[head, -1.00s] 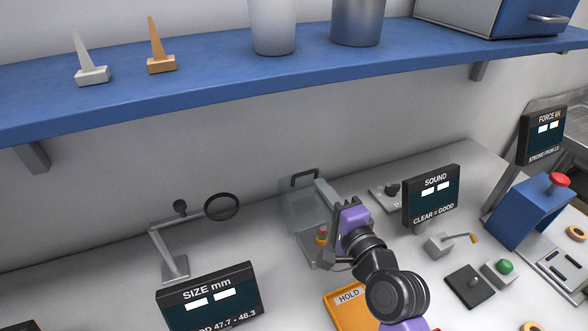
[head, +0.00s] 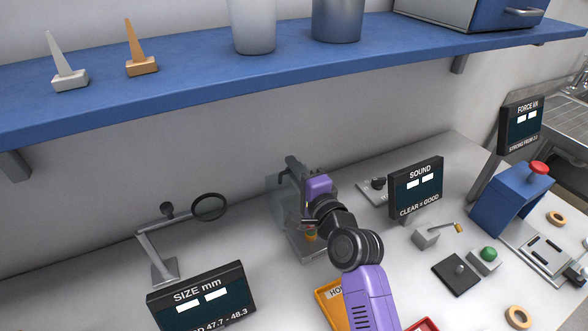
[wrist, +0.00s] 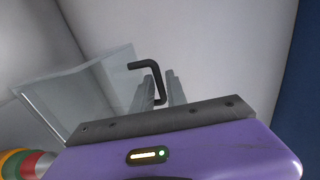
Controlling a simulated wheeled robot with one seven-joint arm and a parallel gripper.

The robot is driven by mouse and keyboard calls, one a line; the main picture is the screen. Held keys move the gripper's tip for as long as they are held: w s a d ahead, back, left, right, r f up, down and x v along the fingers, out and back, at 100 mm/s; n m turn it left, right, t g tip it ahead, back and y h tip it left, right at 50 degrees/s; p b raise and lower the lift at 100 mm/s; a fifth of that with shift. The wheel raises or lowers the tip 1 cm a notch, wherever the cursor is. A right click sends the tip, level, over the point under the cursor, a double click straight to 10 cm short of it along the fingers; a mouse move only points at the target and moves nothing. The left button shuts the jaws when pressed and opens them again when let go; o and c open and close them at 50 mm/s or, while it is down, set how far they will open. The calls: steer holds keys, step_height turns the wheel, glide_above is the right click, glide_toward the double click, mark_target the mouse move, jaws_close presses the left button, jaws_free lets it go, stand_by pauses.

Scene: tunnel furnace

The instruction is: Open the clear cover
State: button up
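The clear cover (head: 277,201) is a see-through grey panel on a small metal fixture, at the middle of the bench in the head view. It also shows in the wrist view (wrist: 88,88), tilted. Its black bent handle (wrist: 142,66) rises at the cover's right edge. My gripper (wrist: 161,80) has its two grey fingers close together with a leg of the handle between them; they look shut on it. In the head view, my gripper (head: 296,170) is at the cover's top right and hides part of the fixture.
A banded plug (head: 310,233) stands in the fixture. The SIZE display (head: 202,296) and magnifier (head: 209,207) are to the left, the SOUND display (head: 416,187) to the right. The orange HOLD tray (head: 328,300) is in front. A blue shelf (head: 200,95) overhangs behind.

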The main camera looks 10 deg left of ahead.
jaws_close()
stand_by(1.3)
